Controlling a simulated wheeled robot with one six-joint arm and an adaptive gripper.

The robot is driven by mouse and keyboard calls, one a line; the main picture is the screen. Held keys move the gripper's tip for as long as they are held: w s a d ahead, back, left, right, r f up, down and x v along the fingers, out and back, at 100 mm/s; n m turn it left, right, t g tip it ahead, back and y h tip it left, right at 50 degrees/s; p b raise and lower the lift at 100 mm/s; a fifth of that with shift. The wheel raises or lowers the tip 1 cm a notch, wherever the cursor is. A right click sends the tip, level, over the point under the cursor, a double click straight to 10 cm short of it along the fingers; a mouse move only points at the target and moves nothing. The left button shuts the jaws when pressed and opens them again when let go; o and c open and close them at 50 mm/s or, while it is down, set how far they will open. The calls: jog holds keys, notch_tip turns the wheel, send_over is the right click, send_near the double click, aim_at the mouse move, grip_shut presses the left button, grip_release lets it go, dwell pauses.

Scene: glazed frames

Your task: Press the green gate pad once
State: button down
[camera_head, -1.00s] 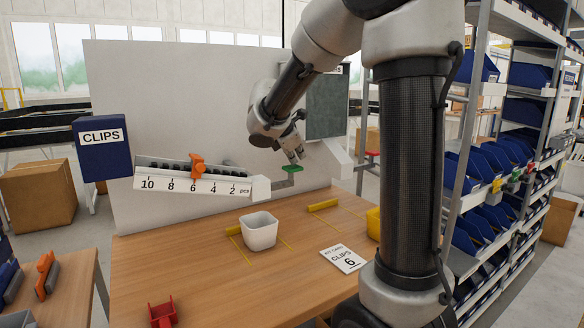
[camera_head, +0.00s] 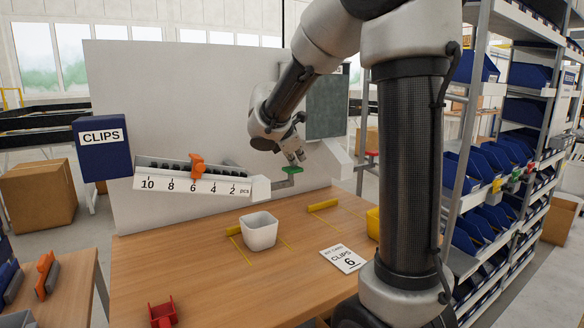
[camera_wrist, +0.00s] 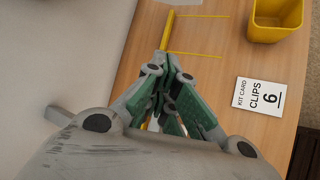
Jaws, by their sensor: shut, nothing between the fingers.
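In the wrist view my gripper's fingers (camera_wrist: 166,62) are together, and I cannot make out the pad there. The clip rail (camera_head: 190,186) has a scale from 10 to 2, with an orange slider (camera_head: 197,166) near 6. A white bin (camera_head: 259,232) stands on the table below.
A kit card reading CLIPS 6 (camera_head: 343,258) lies on the wooden table (camera_head: 215,285); it also shows in the wrist view (camera_wrist: 259,97). A yellow bin (camera_wrist: 274,22) stands beyond it. A red holder (camera_head: 162,313) is at the front left. Shelves with blue bins (camera_head: 480,168) stand right.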

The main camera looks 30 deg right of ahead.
aim_at(296, 168)
jog(key=shift+f, duration=0.55)
dwell(0.5)
jog(key=shift+r, duration=0.9)
notch_tip(296, 168, up, 6)
dwell(0.4)
dwell(0.7)
